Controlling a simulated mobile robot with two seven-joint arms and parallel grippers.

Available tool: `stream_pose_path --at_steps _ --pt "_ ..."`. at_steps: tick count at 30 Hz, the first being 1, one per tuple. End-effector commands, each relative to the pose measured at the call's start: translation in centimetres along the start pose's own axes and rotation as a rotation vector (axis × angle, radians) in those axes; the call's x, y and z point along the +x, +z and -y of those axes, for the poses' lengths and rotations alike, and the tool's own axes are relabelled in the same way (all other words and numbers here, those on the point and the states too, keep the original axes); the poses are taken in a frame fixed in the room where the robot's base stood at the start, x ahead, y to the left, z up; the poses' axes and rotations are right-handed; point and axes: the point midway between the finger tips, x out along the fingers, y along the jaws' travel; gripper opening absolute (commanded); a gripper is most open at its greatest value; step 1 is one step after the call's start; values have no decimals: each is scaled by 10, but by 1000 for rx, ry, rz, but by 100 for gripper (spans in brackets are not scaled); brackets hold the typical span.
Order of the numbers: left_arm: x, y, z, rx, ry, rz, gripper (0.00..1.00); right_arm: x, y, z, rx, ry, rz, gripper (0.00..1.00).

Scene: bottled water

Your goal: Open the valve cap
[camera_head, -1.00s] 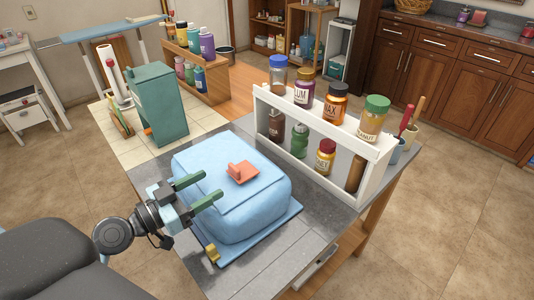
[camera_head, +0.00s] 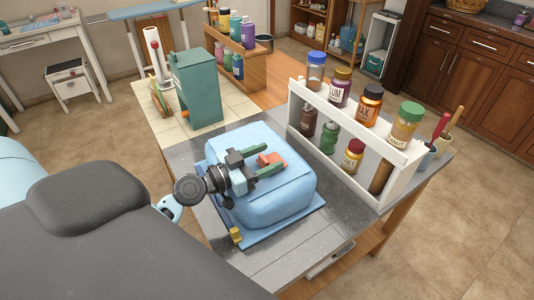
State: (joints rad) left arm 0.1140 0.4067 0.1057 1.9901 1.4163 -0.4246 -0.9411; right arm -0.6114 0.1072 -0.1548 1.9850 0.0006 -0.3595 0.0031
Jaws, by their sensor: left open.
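A blue rounded box (camera_head: 290,205) stands on a blue base on the grey table. An orange-red piece (camera_head: 272,159), which looks like the valve cap, sits on its top. My left gripper (camera_head: 264,162), with green fingers, is open over the box top. Its fingers appear on either side of the orange-red piece, and the near finger and gripper body hide part of it. I cannot tell whether they touch it. A small yellow spout (camera_head: 236,236) is low on the box's near side. My right gripper is out of view.
A white rack (camera_head: 350,150) with several jars stands right behind the box. A green cabinet-like object (camera_head: 196,88) stands at the back left. The grey tabletop (camera_head: 290,262) is clear in front of the box.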

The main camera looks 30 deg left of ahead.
Motion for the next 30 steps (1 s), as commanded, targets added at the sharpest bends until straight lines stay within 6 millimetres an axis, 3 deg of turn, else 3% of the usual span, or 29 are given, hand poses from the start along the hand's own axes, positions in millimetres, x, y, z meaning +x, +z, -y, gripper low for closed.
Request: stream_pose_path --at_steps 6,15,25,30 --pt "15 0 -1 -1 1 1 58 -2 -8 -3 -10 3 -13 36" --pt "17 2 -1 -2 2 4 58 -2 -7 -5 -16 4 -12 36" --pt "16 2 -1 -1 1 3 15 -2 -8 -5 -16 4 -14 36" --pt "17 1 -1 0 1 6 13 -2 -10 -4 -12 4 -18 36"
